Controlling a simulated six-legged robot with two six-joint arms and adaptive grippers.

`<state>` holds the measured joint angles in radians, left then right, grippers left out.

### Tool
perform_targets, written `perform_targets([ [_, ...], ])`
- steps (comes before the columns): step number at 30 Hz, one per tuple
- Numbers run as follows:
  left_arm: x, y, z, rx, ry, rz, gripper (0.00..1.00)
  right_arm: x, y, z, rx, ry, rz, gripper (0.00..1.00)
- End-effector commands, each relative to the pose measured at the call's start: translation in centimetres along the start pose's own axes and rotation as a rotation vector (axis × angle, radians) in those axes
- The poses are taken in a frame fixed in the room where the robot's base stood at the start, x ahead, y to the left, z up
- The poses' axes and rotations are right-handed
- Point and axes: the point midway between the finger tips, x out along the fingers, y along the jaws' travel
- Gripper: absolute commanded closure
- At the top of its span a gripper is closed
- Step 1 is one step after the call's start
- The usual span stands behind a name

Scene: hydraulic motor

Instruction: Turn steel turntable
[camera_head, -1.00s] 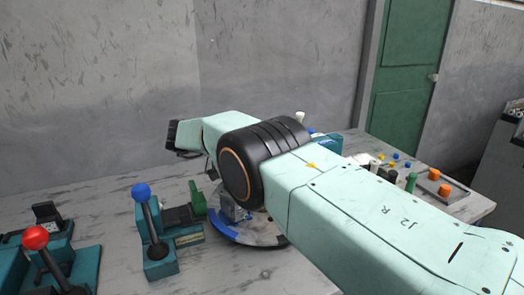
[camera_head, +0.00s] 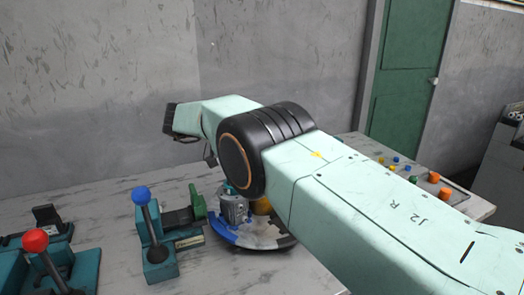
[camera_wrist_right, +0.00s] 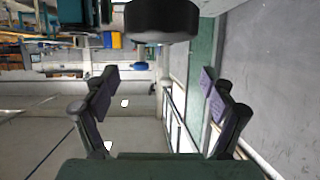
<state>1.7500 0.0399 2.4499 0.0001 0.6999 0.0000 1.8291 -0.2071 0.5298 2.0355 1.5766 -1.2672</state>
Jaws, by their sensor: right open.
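The turntable (camera_head: 272,242) is a round disc low on the grey worktable, with blue, white and grey areas on its top. A grey metal part (camera_head: 233,209) and a yellow-orange part (camera_head: 262,206) stand on it. My right arm crosses above and in front of it, hiding its back and right side. My right gripper's fingers do not show clearly in the head view. In the right wrist view the right gripper (camera_wrist_right: 158,92) is open, its two fingers wide apart with nothing between them. My left gripper is in neither view.
A blue-knobbed lever (camera_head: 142,195) and a red-knobbed lever (camera_head: 36,241) stand on teal bases left of the turntable. A green-handled vise (camera_head: 198,202) is close beside it. Orange buttons (camera_head: 434,177) sit at the right. A grey wall and green door (camera_head: 402,80) are behind.

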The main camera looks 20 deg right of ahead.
Motion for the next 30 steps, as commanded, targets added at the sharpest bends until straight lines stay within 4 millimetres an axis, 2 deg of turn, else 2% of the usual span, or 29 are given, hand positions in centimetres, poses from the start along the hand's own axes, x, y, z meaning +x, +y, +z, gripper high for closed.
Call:
perform_targets([
  [3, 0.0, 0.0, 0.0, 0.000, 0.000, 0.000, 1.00, -0.9, 0.0, -2.2, 0.003, 0.000, -0.001, 0.16],
  [9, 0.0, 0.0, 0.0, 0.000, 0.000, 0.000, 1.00, -1.9, 0.0, -4.5, 0.002, 0.000, -0.001, 0.16],
  [21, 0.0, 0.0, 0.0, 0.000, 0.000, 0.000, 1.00, -2.1, 0.0, -5.1, 0.000, 0.000, 0.000, 0.17],
  [27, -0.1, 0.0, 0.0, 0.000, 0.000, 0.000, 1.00, -2.2, 0.0, -5.4, 0.003, 0.000, -0.002, 0.34],
  [29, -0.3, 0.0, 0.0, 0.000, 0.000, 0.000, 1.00, -2.6, -0.1, -6.5, 0.017, 0.001, -0.006, 0.39],
  [30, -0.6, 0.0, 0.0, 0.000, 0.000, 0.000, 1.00, -2.8, 0.0, -7.8, 0.033, 0.000, -0.008, 0.42],
])
